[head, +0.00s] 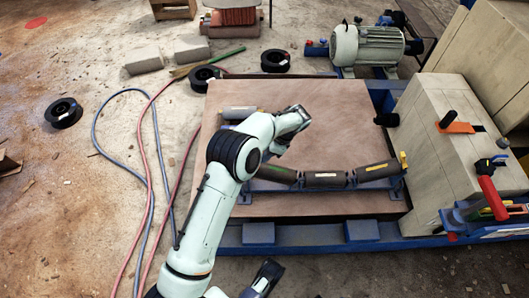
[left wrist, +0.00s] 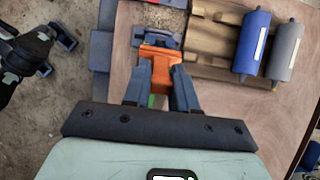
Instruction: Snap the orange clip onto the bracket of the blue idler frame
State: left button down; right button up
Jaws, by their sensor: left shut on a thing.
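My left gripper (left wrist: 158,92) is shut on the orange clip (left wrist: 160,68) in the left wrist view. The clip points at a blue-grey bracket part (left wrist: 158,40) just beyond it; I cannot tell whether they touch. In the head view my left gripper (head: 286,140) is above the left part of the blue idler frame (head: 378,186), which carries grey rollers (head: 325,179).
The frame lies on a wooden board (head: 330,110). A wooden bench (head: 430,105) with tools stands right, a motor (head: 368,46) behind. Hoses (head: 150,160) cross the floor left.

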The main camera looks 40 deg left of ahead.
pick_arm(q)
jog(key=shift+x, duration=1.55)
pick_arm(e)
jog(key=shift+f, duration=0.35)
pick_arm(q)
jog(key=c, duration=0.8)
grip_release()
jog(key=p+v, duration=0.1)
jog(key=v, duration=1.2)
jog(key=shift+d+r+p, duration=0.1)
jog(key=shift+r+p, duration=0.05)
jog(key=shift+p, duration=0.25)
pick_arm(e)
jog(key=shift+g, duration=0.6)
jog(key=s+r, duration=0.1)
jog(key=s+a, duration=0.1)
jog(key=s+r, duration=0.1)
jog(key=shift+s+a+r, duration=0.15)
jog(key=shift+a+r, duration=0.15)
jog(key=shift+a, duration=0.05)
